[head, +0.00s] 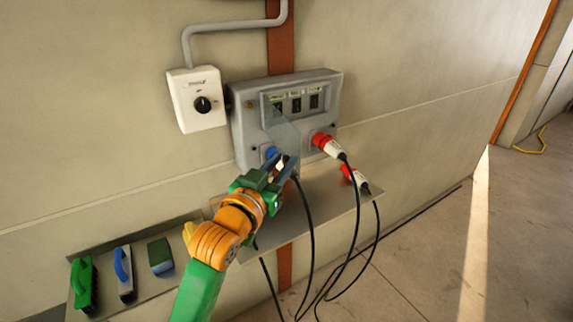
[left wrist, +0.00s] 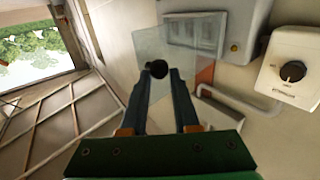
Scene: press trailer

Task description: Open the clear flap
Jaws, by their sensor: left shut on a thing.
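The clear flap (head: 284,136) is a see-through pane at the front of the grey switch box (head: 248,120). It looks swung out from the box face, with the row of dark switches (head: 297,104) showing beside it. In the left wrist view the pane (left wrist: 147,44) spreads beyond my fingertips, with a small black knob (left wrist: 157,68) at its near edge. My left gripper (head: 282,166) is shut on this knob; it also shows in the left wrist view (left wrist: 160,76). The flap's hinge cannot be made out clearly. My right gripper is out of view.
A white box with a black dial (head: 202,104) is on the wall at left. Red-and-white plugs (head: 328,144) with hanging black cables are at right of the flap. A metal shelf (head: 325,205) juts out below. Brushes (head: 124,270) lie on a lower shelf at left.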

